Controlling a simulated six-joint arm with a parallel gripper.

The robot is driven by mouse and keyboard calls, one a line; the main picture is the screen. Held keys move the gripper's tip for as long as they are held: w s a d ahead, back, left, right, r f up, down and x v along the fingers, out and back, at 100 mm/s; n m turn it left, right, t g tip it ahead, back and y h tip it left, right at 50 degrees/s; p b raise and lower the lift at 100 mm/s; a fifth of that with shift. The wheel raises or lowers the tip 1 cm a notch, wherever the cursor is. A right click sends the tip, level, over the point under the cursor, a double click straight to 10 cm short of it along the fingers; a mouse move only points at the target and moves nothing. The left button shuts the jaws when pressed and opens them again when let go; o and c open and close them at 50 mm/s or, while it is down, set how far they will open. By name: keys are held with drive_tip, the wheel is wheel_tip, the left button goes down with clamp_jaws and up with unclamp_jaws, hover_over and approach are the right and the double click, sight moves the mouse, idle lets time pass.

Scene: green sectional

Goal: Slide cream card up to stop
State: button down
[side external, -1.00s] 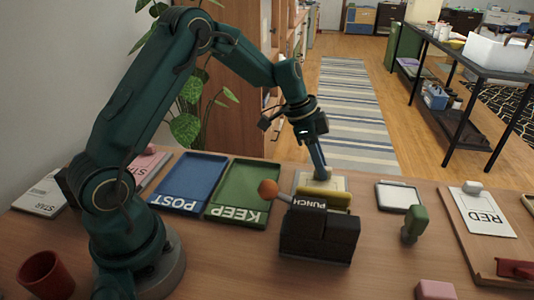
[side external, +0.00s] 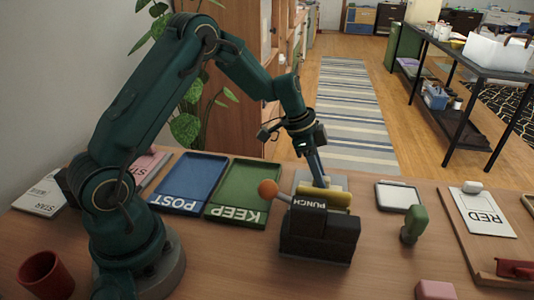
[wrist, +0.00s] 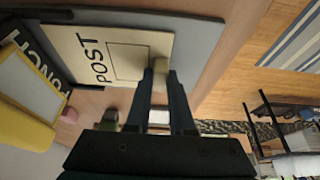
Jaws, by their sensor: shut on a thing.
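The cream card (wrist: 85,50), marked POST with a printed box outline, lies flat on a grey plate (wrist: 197,47) behind the punch. My gripper (wrist: 160,82) is shut on a small pale tab (wrist: 160,66) at the card's edge; it shows in the side view too (side external: 321,182). The punch (side external: 320,235) has a dark body, a yellow bar (side external: 330,197) and a lever with an orange knob (side external: 268,188). In the side view the punch and gripper hide most of the card. I cannot tell whether the card touches the stop.
A blue POST tray (side external: 187,205) and a green KEEP tray (side external: 233,216) lie left of the punch. An ink pad (side external: 398,196), a green stamp (side external: 413,224) and a board with a RED card (side external: 485,215) lie right. A red cup (side external: 45,278) stands front left.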

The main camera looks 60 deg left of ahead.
drive_tip(key=shift+s+d, duration=0.95)
drive_tip(key=shift+s, duration=0.05)
drive_tip(key=shift+d, duration=0.1)
drive_tip(key=shift+s+d, duration=0.6)
drive_tip(key=shift+s, duration=0.1)
drive_tip(key=c, duration=0.7)
unclamp_jaws()
